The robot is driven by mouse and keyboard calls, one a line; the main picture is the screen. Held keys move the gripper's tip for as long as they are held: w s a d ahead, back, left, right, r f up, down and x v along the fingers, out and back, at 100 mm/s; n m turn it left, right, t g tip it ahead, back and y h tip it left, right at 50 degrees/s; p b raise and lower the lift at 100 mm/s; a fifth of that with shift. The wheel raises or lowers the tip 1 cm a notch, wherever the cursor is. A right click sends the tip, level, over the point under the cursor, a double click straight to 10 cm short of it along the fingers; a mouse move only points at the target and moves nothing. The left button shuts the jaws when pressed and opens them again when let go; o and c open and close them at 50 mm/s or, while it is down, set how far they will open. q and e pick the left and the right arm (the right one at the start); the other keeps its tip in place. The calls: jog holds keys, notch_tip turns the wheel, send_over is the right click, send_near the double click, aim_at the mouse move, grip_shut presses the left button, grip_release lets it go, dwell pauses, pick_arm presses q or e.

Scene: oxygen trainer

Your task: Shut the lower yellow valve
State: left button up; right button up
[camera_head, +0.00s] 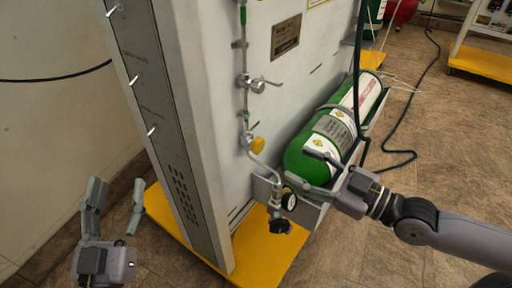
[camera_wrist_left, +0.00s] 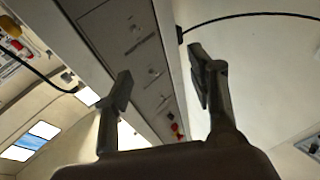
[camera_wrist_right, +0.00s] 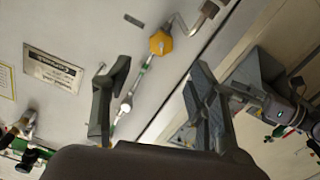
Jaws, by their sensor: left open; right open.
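The yellow valve (camera_head: 257,145) sits low on the thin pipe on the grey panel, left of the green cylinder. It also shows in the right wrist view (camera_wrist_right: 160,43), beyond and between the fingertips. My right gripper (camera_head: 310,172) is open and empty, in front of the green cylinder (camera_head: 298,163) and to the right of the yellow valve, apart from it. Its two fingers also show in the right wrist view (camera_wrist_right: 158,72). My left gripper (camera_head: 116,193) is open and empty, left of the cabinet and far from the valve; its fingers show in the left wrist view (camera_wrist_left: 162,75).
A lever valve (camera_head: 257,84) sits higher on the same pipe. A pressure gauge (camera_head: 289,201) and a black knob (camera_head: 280,226) are below the yellow valve. A dark hose (camera_head: 357,75) hangs beside the cylinder. The yellow base (camera_head: 262,262) sticks out at floor level.

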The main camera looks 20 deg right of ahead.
aim_at(261, 146)
jog(key=x, duration=1.1)
pick_arm(q)
jog(key=shift+s+r+t, duration=0.1)
jog(key=shift+r+t, duration=0.25)
jog(key=shift+t, duration=0.05)
pick_arm(e)
jog(key=shift+w+a, duration=0.45)
jog(key=shift+a, duration=0.1)
jog(key=c, duration=1.2)
jog(key=shift+o, duration=0.2)
jog(key=m+p, duration=0.2)
jog(key=m, duration=0.1)
jog(key=shift+d+r+p, duration=0.1)
jog(key=shift+r+p, duration=0.05)
jog(key=shift+p, duration=0.25)
pick_arm(q)
jog(key=s+a+f+g+y, duration=0.1)
jog(key=s+f+g, duration=0.1)
jog(key=f+g, duration=0.3)
jog(key=s+a+f+g+y+p, duration=0.1)
jog(key=f+g, duration=0.5)
jog(key=f, duration=0.6)
jog(key=shift+s+a+f+y+p, duration=0.2)
jog(key=shift+s+a+y+p, duration=0.15)
jog(key=shift+a+y, duration=0.45)
pick_arm(e)
jog(key=m, duration=0.3)
